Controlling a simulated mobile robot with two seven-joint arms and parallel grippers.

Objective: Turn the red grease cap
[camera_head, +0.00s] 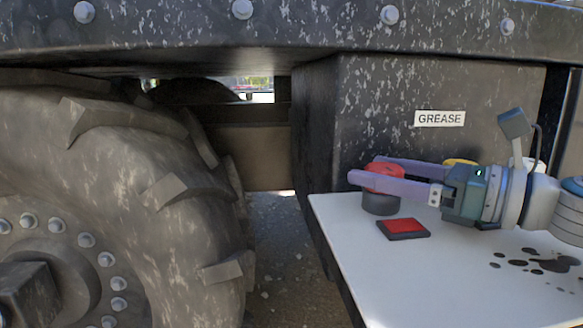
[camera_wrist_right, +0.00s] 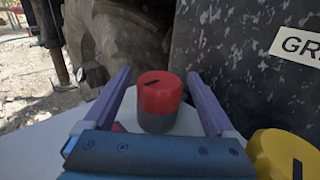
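The red grease cap (camera_head: 381,172) sits on a dark round base (camera_head: 380,203) on the white table, partly hidden behind a finger of my right gripper (camera_head: 368,171). In the right wrist view the red cap (camera_wrist_right: 159,92) stands upright with a dark pointer mark on top. The right gripper (camera_wrist_right: 160,90) is open, one finger on each side of the cap with visible gaps. A yellow cap (camera_head: 460,162) is behind the right gripper; it also shows in the right wrist view (camera_wrist_right: 284,152). My left gripper is not in view.
A red square pad with a dark edge (camera_head: 404,228) lies on the white table (camera_head: 375,285) in front of the cap. A dark box with a GREASE label (camera_head: 440,118) rises behind. A large muddy wheel (camera_head: 130,190) is at left. Dark stains mark the table's right side.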

